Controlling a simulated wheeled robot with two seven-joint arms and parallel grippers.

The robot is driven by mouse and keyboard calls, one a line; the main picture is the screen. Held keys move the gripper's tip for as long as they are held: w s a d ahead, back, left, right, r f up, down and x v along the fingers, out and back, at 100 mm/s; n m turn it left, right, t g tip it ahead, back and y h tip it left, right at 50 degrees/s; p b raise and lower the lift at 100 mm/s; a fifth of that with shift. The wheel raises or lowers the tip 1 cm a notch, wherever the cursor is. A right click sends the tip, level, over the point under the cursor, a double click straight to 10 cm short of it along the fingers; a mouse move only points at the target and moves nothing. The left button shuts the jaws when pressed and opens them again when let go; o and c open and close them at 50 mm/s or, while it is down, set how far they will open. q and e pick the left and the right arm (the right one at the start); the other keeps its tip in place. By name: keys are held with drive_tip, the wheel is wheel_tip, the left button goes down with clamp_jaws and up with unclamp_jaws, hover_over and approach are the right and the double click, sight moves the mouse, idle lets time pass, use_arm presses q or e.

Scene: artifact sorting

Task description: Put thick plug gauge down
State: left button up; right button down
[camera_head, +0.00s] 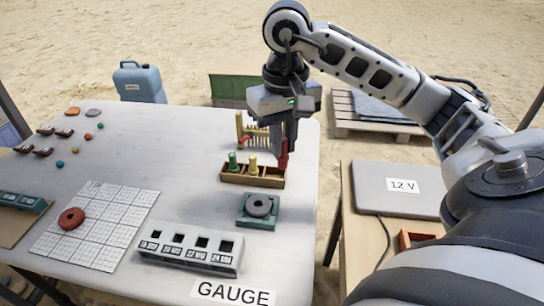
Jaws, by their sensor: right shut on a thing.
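My right gripper (287,143) points down over the right end of a small wooden rack (236,179) on the table. It is shut on a red plug gauge (283,156), which I take as the thick one. The red gauge is upright, at the rack's right end; I cannot tell whether its lower end is in the rack. A green plug gauge (232,161) and a yellow plug gauge (253,165) stand in the rack to its left. My left gripper is not in view.
A yellow comb-like stand (240,130) is just behind the rack. In front are a green block with a grey ring (259,206), a white slotted block (190,252) and the GAUGE label (233,293). A gridded sheet (115,220) with a red disc lies left; the table middle is clear.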

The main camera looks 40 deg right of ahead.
sight(253, 167)
drive_tip(key=w+d+f, duration=0.1)
drive_tip(key=w+f, duration=0.1)
drive_tip(key=f, duration=0.1)
drive_tip(key=w+d+f, duration=0.1)
drive_tip(key=f, duration=0.1)
drive_tip(key=w+d+f, duration=0.1)
drive_tip(key=w+f, duration=0.1)
drive_tip(key=f, duration=0.1)
drive_tip(key=shift+w+f, duration=0.3)
drive_tip(key=shift+f, duration=0.5)
drive_tip(key=shift+f+b, duration=0.1)
drive_tip(key=shift+b, duration=0.2)
drive_tip(key=shift+f, duration=0.15)
drive_tip(key=c, duration=1.4)
unclamp_jaws()
drive_tip(key=shift+r, duration=0.2)
